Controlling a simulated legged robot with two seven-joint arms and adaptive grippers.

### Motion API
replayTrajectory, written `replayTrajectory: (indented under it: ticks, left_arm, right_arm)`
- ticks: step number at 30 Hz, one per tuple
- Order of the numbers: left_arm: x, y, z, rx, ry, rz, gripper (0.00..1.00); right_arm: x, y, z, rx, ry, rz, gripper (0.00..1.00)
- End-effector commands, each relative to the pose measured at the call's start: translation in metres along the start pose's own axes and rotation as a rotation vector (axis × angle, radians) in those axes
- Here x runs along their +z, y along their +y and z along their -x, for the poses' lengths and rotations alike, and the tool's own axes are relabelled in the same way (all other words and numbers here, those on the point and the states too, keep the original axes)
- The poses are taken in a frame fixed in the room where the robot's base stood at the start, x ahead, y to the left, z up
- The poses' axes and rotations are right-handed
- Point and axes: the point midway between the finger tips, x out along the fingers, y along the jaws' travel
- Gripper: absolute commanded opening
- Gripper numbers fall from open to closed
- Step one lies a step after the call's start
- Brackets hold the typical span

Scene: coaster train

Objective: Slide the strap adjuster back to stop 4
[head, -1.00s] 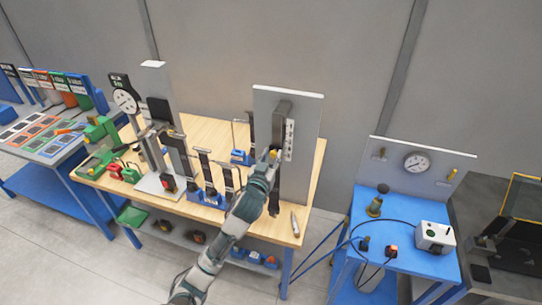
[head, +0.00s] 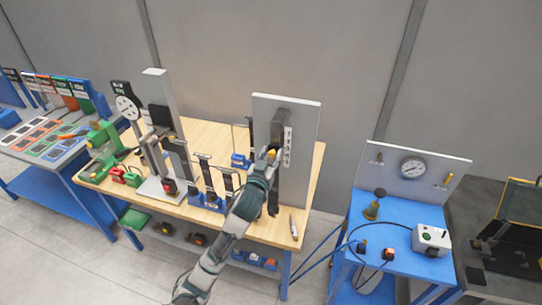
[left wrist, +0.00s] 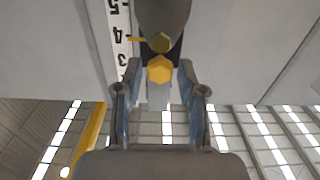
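The strap adjuster is on an upright grey panel (head: 305,118) on the wooden bench. A dark strap or rail hangs down the panel, with a white numbered scale (head: 288,147) beside it. In the left wrist view the adjuster's yellow hexagonal knob (left wrist: 160,68) lies between the fingertips of my left gripper (left wrist: 161,76). The fingers are apart, with a small gap visible on each side of the knob. A yellow pointer (left wrist: 137,39) lies beside the 4 on the scale (left wrist: 118,36). In the head view my left gripper (head: 269,161) is at the panel, its fingers too small to judge.
Several small fixtures and a gauge stand (head: 128,105) fill the bench's left side. A loose grey tool (head: 294,225) lies near its right end. A blue table (head: 390,235) with a pressure gauge (head: 412,167) stands to the right, beyond a gap.

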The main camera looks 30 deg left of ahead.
Motion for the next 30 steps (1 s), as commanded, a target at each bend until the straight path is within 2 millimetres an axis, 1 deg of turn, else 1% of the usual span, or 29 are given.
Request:
replayTrajectory:
  ticks: [8, 11, 14, 18, 22, 25, 30]
  left_arm:
    - [0.001, 0.000, 0.001, 0.001, -0.002, 0.000, 0.53]
    - [0.001, 0.000, 0.005, 0.001, -0.002, 0.000, 0.53]
    - [0.002, 0.000, 0.018, 0.002, -0.003, 0.001, 0.53]
    - [0.003, 0.000, 0.043, 0.002, -0.003, 0.001, 0.53]
    - [0.003, -0.001, 0.062, 0.001, -0.004, 0.001, 0.53]
    - [0.003, -0.001, 0.070, 0.001, -0.003, 0.001, 0.53]
    - [0.003, -0.001, 0.072, 0.000, -0.004, 0.001, 0.53]
  right_arm:
    - [0.001, 0.003, 0.000, 0.003, -0.002, 0.002, 0.46]
    - [0.002, 0.005, 0.000, 0.006, -0.003, 0.003, 0.46]
    - [0.002, 0.004, 0.000, 0.005, -0.002, 0.003, 0.46]
    - [0.002, 0.003, 0.000, 0.003, -0.002, 0.002, 0.46]
    - [0.002, 0.002, 0.000, 0.003, -0.002, 0.001, 0.46]
    - [0.002, 0.002, 0.000, 0.002, -0.002, 0.001, 0.46]
    - [0.001, 0.002, 0.000, 0.002, -0.002, 0.001, 0.46]
